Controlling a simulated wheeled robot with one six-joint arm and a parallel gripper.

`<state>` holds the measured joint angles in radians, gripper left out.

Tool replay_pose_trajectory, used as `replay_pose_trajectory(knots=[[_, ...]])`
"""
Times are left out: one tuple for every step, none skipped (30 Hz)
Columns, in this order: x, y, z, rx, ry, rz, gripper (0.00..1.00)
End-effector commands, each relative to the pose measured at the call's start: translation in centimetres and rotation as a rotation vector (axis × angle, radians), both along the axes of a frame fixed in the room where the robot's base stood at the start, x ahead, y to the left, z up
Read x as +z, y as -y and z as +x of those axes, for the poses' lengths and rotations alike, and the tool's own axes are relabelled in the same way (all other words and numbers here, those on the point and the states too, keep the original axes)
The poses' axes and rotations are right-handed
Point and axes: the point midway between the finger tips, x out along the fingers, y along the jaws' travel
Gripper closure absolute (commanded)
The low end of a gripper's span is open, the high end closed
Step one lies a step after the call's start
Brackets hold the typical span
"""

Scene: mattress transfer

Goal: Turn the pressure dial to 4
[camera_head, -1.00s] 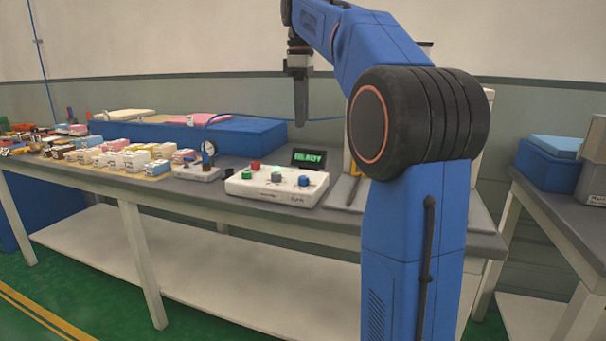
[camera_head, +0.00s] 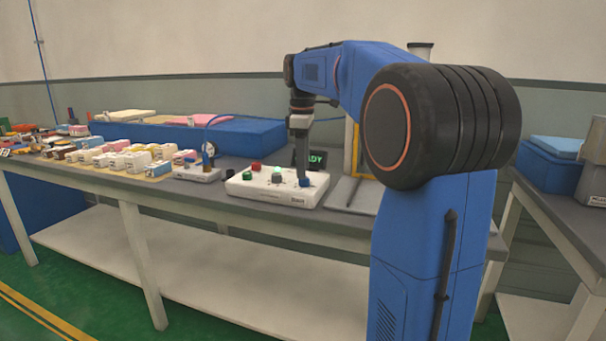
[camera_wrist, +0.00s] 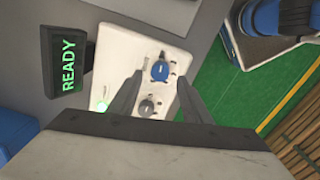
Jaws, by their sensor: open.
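A white control box (camera_head: 262,190) on the table carries a blue dial (camera_head: 307,182), which also shows in the wrist view (camera_wrist: 160,70) with marks around it. The marks are too small to read, and I cannot tell the dial's setting. A grey knob (camera_wrist: 147,107) sits beside it, nearer my wrist. My gripper (camera_head: 301,174) points down over the right part of the box, at the blue dial. In the wrist view my gripper (camera_wrist: 160,78) is open, with one finger on each side of the blue dial. I cannot tell whether the fingers touch it.
A display reading READY (camera_wrist: 66,62) stands behind the box. The box also bears a red button (camera_head: 256,166), a dark green button (camera_head: 246,173) and a lit green one (camera_head: 277,177). A gauge (camera_head: 208,152) and several small boxes stand left. A blue mattress (camera_head: 245,137) lies behind.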

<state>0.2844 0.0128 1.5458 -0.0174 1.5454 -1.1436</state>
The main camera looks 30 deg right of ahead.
Motion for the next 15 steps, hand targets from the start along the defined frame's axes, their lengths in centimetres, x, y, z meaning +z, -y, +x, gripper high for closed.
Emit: replay_pose_trajectory(knots=[[-0.7,0.0,0.0,0.000,-0.001,0.001,0.56],[-1.1,0.0,0.0,0.000,-0.001,0.001,0.56],[-1.5,0.0,0.0,0.000,-0.001,0.001,0.56],[-1.8,0.0,0.0,0.000,-0.001,0.001,0.56],[-2.0,0.1,0.1,0.000,0.000,0.000,0.56],[-2.3,0.1,0.1,0.000,0.000,0.000,0.56],[-2.5,0.1,0.1,0.000,0.000,0.000,0.56],[-2.6,0.1,0.1,0.000,0.000,0.000,0.56],[-2.8,0.1,0.1,0.000,0.000,0.000,0.56],[-2.8,0.1,0.1,0.000,0.000,0.000,0.56],[-2.9,0.1,0.1,0.000,0.000,0.000,0.56],[-2.9,0.1,0.1,0.000,0.001,-0.001,0.56],[-3.0,0.1,0.1,0.000,0.001,-0.001,0.56],[-3.0,0.1,0.1,0.000,0.001,-0.001,0.56],[-3.0,0.1,0.1,0.000,0.001,-0.001,0.56]])
